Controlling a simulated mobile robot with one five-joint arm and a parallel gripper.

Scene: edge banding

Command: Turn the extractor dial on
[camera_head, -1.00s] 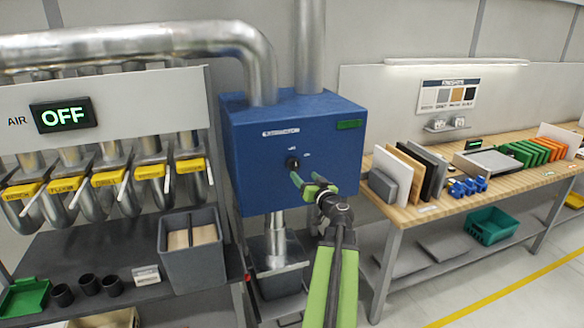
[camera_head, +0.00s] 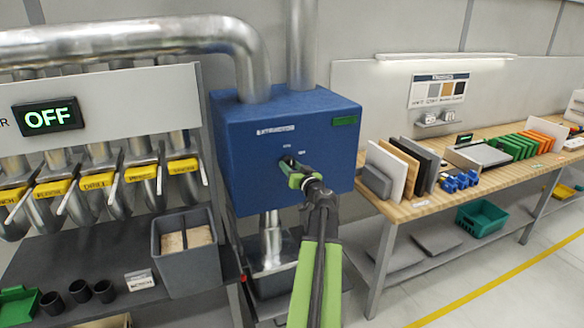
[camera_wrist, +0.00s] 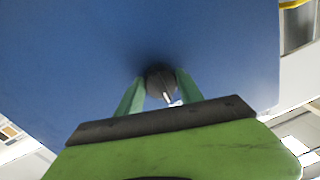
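The extractor is a blue box (camera_head: 240,165) on the wall with metal ducts above and below. Its black dial (camera_wrist: 160,82) with a pale pointer shows between my fingers in the wrist view. In the head view my gripper (camera_head: 288,164) is at the box's front face and largely covers the dial. My gripper's two green fingers (camera_wrist: 160,92) stand on either side of the dial, close to its sides; I cannot tell whether they press on it. Small markings sit above the dial, too small to read surely. A display (camera_head: 48,117) at the left reads OFF.
At the right is a wooden table (camera_head: 420,205) with boards. The floor at lower right is clear.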

